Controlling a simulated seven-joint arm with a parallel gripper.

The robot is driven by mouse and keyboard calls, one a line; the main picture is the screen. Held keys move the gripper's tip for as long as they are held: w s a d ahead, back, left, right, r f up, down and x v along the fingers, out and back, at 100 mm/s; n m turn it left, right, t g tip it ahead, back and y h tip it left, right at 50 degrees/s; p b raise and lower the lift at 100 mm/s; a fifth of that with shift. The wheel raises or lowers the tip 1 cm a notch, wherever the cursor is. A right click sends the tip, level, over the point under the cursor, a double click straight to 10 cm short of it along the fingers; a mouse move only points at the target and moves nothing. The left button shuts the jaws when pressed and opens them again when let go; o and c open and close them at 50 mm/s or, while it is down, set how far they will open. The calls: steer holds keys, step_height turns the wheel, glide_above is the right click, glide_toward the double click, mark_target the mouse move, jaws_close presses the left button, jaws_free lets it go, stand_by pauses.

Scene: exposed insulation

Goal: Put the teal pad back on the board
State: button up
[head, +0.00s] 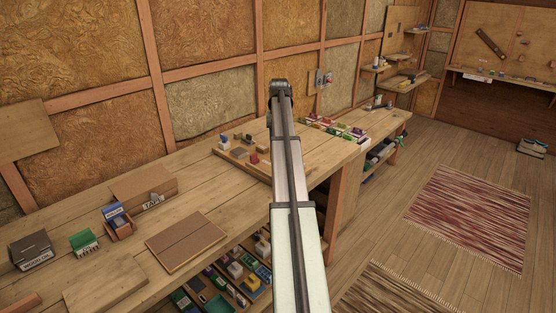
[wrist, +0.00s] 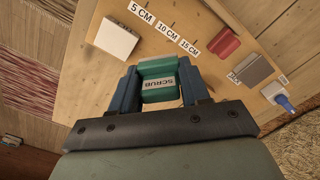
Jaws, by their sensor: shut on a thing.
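The teal pad (wrist: 158,83), marked SCRUB, sits between the two blue fingers of my gripper (wrist: 158,88) in the wrist view. My gripper is shut on it. The wooden board (wrist: 150,48) lies beneath and beyond the pad, with marks reading 5 CM, 10 CM and 15 CM. I cannot tell whether the pad touches the board. In the head view the board (head: 231,158) lies on the workbench, partly behind my arm, and the pad and fingers are hidden.
On the board are a white block (wrist: 115,40), a red block (wrist: 222,42), a grey block (wrist: 250,70) and a blue-and-white item (wrist: 277,95). The workbench (head: 215,203) also carries a brown panel (head: 187,242), boxes at left and colourful items (head: 335,128) at right.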

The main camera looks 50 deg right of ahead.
steer(key=w+d+r, duration=0.1)
steer(key=w+d, duration=0.3)
steer(key=shift+s+a+f, duration=0.1)
steer(key=shift+a+f, duration=0.05)
steer(key=shift+f, duration=2.3)
steer(key=shift+s+a+f, duration=0.1)
steer(key=shift+f, duration=2.35)
steer(key=shift+f, duration=0.15)
steer(key=o, duration=1.1)
step_height(320, 180, up, 12)
steer(key=shift+o, duration=0.3)
